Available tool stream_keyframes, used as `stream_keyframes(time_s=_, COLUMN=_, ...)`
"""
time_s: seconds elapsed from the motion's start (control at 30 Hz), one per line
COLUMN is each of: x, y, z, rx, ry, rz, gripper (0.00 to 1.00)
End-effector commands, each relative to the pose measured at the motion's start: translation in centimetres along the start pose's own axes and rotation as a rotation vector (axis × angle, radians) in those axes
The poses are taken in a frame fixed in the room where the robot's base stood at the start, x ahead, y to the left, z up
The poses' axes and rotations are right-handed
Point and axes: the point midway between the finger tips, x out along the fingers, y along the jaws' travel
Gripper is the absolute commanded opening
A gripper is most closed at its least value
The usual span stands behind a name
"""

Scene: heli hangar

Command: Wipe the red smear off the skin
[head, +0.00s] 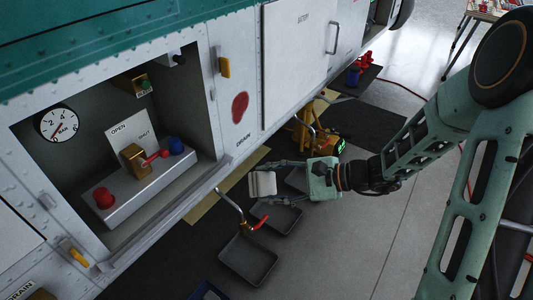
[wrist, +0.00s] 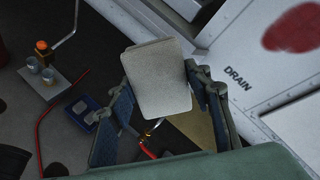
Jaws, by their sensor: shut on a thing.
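The red smear (head: 240,107) is on the white skin panel (head: 232,60), above the word DRAIN. It also shows in the wrist view (wrist: 292,29) at the upper right, with its right part cut off by the frame edge. My gripper (head: 268,184) is shut on a pale grey-white pad (head: 262,185). The pad fills the space between the fingers in the wrist view (wrist: 158,80). The pad is below and a little right of the smear in the head view, apart from the skin.
An open bay (head: 60,170) with a gauge, a red knob, a blue knob and a red-handled valve is at left. A drain pipe with a red handle (head: 258,222) juts out below the skin edge over a dark tray (head: 247,262). A yellow device (head: 318,140) stands behind my gripper.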

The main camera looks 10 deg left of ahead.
Motion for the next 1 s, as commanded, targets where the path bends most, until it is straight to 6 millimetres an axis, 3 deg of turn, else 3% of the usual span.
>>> stream_keyframes(time_s=0.03, x=1.1, y=-0.8, z=-0.6, rx=0.015, ry=-0.023, rz=-0.081, gripper=0.26)
stream_keyframes(time_s=0.13, x=1.5, y=-4.2, z=-0.1, rx=0.037, ry=-0.053, rz=-0.231, gripper=0.26)
stream_keyframes(time_s=0.3, x=0.6, y=-9.0, z=0.3, rx=0.058, ry=-0.066, rz=-0.417, gripper=0.26)
stream_keyframes(time_s=0.4, x=-0.1, y=-10.8, z=0.5, rx=0.064, ry=-0.066, rz=-0.482, gripper=0.26)
stream_keyframes(time_s=0.67, x=-0.3, y=-12.6, z=0.8, rx=0.071, ry=-0.063, rz=-0.528, gripper=0.26)
stream_keyframes(time_s=1.0, x=2.7, y=-14.2, z=1.0, rx=0.071, ry=-0.063, rz=-0.526, gripper=0.26)
